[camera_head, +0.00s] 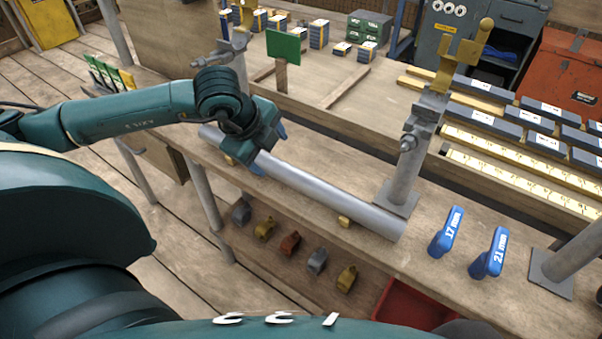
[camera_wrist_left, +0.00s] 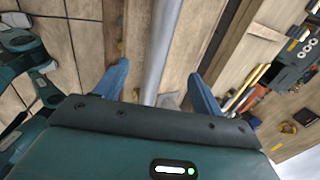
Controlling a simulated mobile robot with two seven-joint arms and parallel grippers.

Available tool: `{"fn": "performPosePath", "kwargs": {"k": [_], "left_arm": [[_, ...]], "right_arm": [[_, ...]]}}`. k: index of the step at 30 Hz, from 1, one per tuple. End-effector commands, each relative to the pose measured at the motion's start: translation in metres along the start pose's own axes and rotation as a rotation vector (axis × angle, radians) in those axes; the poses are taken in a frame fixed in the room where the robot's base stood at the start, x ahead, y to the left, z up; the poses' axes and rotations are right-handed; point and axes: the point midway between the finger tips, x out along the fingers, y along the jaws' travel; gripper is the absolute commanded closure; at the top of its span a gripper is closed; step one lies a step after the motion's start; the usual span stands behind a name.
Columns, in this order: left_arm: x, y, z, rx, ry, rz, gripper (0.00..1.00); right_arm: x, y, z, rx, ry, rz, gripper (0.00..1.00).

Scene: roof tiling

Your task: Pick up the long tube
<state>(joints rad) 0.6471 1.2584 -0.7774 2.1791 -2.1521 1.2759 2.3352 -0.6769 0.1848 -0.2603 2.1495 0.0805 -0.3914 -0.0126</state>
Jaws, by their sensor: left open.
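The long tube (camera_head: 325,195) is a plain grey metal pipe lying along the front of the wooden bench, on small yellow supports. It slants from the upper left to the lower right in the head view. My left gripper (camera_head: 268,152) is over the tube toward its left end. In the left wrist view the tube (camera_wrist_left: 161,50) runs between the two blue fingers of my left gripper (camera_wrist_left: 160,88), with a gap on each side. The jaws are open and hold nothing. My right gripper is not in view.
An upright post with a clamp (camera_head: 402,165) stands close behind the tube's right part. Another clamp post (camera_head: 236,50) stands behind my left wrist. Blue tools (camera_head: 447,232) lie to the right of the tube. Several small clamps (camera_head: 290,243) sit on the lower shelf.

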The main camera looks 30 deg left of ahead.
Motion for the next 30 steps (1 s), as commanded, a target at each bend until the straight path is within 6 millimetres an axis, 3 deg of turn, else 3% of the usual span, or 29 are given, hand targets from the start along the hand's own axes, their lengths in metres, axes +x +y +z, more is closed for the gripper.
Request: {"fn": "performPosePath", "kwargs": {"k": [12, 20, 30], "left_arm": [[0.066, -0.001, 0.001, -0.003, -0.003, -0.001, 0.31], [0.086, -0.001, 0.001, -0.002, -0.004, 0.000, 0.31], [0.129, 0.000, 0.000, -0.002, -0.003, -0.001, 0.31]], "right_arm": [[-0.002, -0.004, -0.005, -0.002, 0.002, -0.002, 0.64], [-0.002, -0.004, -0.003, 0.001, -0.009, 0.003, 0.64], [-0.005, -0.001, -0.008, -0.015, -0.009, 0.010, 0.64]]}}
